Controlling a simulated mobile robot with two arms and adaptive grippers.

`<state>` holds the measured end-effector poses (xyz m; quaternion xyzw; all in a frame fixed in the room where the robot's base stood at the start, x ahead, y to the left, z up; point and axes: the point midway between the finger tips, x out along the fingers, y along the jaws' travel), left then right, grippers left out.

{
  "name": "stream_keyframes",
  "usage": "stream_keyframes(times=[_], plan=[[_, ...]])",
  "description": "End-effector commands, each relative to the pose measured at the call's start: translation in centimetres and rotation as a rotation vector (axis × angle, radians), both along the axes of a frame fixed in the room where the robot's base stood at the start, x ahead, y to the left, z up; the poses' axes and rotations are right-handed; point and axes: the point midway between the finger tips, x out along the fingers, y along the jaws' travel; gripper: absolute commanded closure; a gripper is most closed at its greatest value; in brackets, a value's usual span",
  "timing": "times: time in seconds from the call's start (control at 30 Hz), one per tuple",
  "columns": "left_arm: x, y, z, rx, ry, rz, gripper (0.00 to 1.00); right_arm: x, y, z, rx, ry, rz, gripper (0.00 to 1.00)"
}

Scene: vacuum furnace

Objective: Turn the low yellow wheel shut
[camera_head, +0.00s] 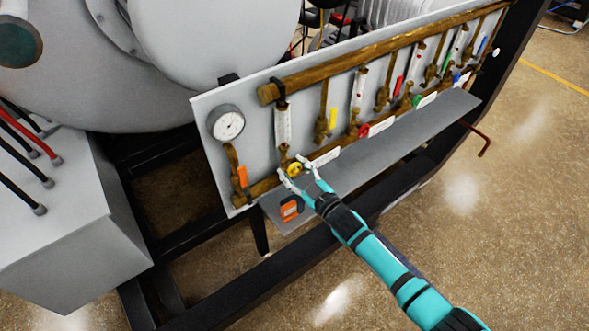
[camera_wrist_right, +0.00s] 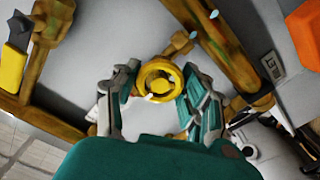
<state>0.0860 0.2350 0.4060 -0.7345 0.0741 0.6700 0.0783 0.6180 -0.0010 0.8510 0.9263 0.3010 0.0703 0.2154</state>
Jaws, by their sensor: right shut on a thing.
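The low yellow wheel (camera_head: 294,169) is a small round handwheel at the left end of the lower brass pipe on the grey panel. It also shows in the right wrist view (camera_wrist_right: 161,84), facing the camera. My right gripper (camera_head: 299,173) is at the wheel, one finger on each side of its rim. In the right wrist view the fingers (camera_wrist_right: 160,100) are shut around it. Part of the rim's sides is hidden by the fingers. My left gripper is not in view.
A grey shelf (camera_head: 385,150) runs below the valves, with an orange item (camera_head: 291,209) at its left end. A pressure gauge (camera_head: 226,123) and an orange handle (camera_head: 242,176) are left of the wheel. A yellow lever (camera_head: 333,119) is above right. Floor is clear at right.

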Motion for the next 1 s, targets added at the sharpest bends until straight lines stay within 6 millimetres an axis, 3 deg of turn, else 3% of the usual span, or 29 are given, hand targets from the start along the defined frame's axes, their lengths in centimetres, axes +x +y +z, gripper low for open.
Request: stream_keyframes(times=[0.27,0.3,0.47,0.77,1.0], plan=[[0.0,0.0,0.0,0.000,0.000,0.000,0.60,-0.1,0.0,-0.2,0.000,0.006,-0.001,0.89],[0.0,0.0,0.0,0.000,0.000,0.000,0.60,-0.1,0.0,-0.2,0.000,0.006,-0.001,0.53],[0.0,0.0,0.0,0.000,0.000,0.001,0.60,-0.1,0.0,-0.2,0.000,0.004,0.000,0.32],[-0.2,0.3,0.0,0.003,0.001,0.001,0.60,-0.1,-0.1,-0.1,0.000,0.002,-0.001,0.31],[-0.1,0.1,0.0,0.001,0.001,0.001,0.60,-2.8,-2.1,-0.2,-0.002,0.005,-0.001,0.31]])
